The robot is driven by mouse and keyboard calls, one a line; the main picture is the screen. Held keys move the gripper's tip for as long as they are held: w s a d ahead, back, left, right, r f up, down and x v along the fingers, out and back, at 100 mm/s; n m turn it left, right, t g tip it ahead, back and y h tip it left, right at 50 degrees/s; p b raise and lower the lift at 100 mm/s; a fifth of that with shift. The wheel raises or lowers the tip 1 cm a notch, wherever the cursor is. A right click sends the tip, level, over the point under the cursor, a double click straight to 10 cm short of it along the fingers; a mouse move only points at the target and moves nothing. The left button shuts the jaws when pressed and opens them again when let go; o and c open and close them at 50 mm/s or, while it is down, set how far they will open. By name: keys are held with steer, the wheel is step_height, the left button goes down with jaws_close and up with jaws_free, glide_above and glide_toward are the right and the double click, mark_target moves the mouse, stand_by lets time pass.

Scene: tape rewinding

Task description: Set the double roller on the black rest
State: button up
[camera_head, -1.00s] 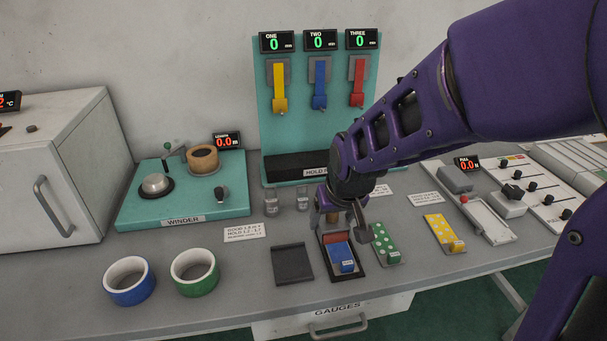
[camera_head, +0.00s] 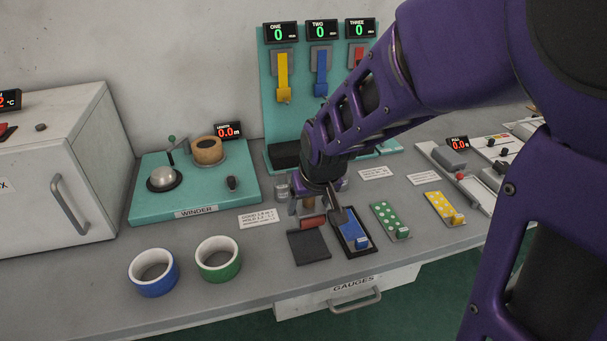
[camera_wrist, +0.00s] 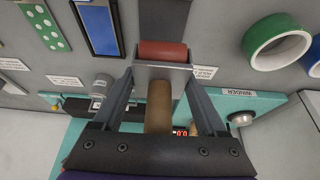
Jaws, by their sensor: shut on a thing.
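The double roller (camera_head: 312,221) shows a red cylinder, and the wrist view shows its red cylinder (camera_wrist: 163,50), metal bracket and wooden handle (camera_wrist: 158,105). My gripper (camera_head: 318,207) is shut on the roller, with its fingers on either side of the bracket and the handle pointing up between them. The black rest (camera_head: 309,247) is a flat dark pad near the bench's front edge. It also shows in the wrist view (camera_wrist: 164,14). The roller is at the rest's back edge, and I cannot tell whether they touch.
A black-framed blue panel (camera_head: 353,236) lies just right of the rest, then a green dotted panel (camera_head: 390,221) and a yellow one (camera_head: 443,208). The winder (camera_head: 193,195) is behind left.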

steer(key=b, duration=0.5)
glide_toward(306, 240)
steer(key=x, duration=0.5)
steer(key=shift+w, duration=0.3)
steer(key=shift+f+b, duration=0.1)
steer(key=shift+b, duration=0.2)
steer(key=shift+f, duration=0.1)
steer(key=shift+s+f+b, duration=0.15)
steer(key=shift+f+b, duration=0.3)
jaws_close()
steer(key=o, duration=1.5)
jaws_free()
steer(key=shift+s+f, duration=0.1)
steer(key=shift+f, duration=0.05)
